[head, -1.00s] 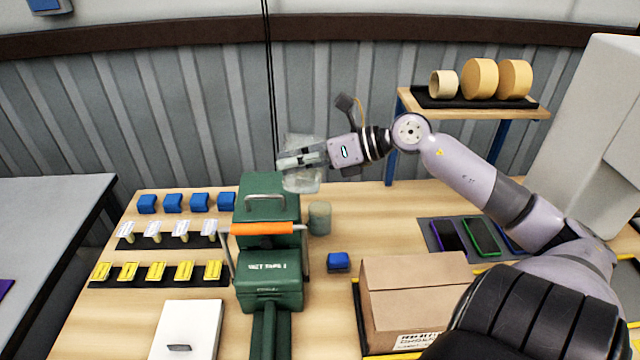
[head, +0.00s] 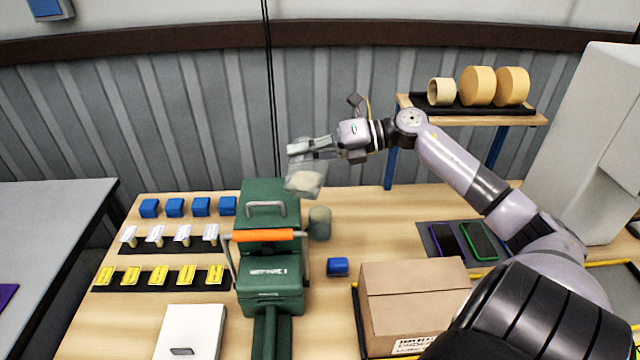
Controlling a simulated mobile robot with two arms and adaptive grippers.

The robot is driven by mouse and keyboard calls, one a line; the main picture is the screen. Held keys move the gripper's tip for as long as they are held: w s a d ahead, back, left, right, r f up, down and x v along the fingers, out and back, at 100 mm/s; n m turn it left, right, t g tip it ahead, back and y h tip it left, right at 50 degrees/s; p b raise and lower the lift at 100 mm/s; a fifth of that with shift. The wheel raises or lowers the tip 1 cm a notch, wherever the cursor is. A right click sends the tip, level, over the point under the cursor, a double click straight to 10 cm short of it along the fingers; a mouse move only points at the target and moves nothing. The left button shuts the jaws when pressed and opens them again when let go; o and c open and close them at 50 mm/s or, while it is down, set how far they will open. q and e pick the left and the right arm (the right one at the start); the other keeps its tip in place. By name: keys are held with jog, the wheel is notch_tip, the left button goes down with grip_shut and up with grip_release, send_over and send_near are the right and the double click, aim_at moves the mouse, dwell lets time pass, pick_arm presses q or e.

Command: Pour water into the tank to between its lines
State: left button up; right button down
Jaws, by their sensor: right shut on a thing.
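My right gripper (head: 310,146) is shut on a clear jug (head: 306,180) and holds it up behind and above the right back edge of the green machine. The jug is tilted, its lower part leaning to the left. A pale patch shows at its lower end; I cannot tell if it is water. The green machine (head: 262,203) has a grey top handle and an orange bar (head: 264,236) across its front. A small grey-green translucent cylinder (head: 319,223) stands just right of the machine, below the jug; I cannot make out lines on it. My left gripper is not in view.
A blue block (head: 337,267) and a cardboard carton (head: 412,293) stand right of the machine. Rows of blue blocks (head: 174,207), white-tagged pieces and yellow pieces (head: 158,275) lie to its left. A shelf with tape rolls (head: 478,87) is at the back right.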

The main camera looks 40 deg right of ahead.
aim_at(317, 150)
jog(key=shift+w+d+m+y+p, duration=0.35)
jog(key=shift+w+d+m+y, duration=0.15)
jog(key=shift+d+m, duration=0.4)
dwell(0.3)
jog(key=shift+a, duration=0.35)
jog(key=shift+a+f, duration=0.1)
dwell(0.3)
jog(key=shift+s+a+f+m+b, duration=0.1)
jog(key=shift+a+f+m+b, duration=0.1)
jog(key=shift+m+b, duration=0.15)
jog(key=shift+d+f+b, duration=0.2)
jog(key=shift+b, duration=0.1)
jog(key=shift+w+d+f+m+y+b, duration=0.4)
jog(key=shift+d+f+m+b, duration=0.1)
jog(key=shift+d+b, duration=0.2)
dwell(0.4)
jog(key=shift+w+d+f+m+t, duration=0.2)
jog(key=shift+d+m+t, duration=0.1)
jog(key=shift+d+m, duration=0.1)
dwell(0.4)
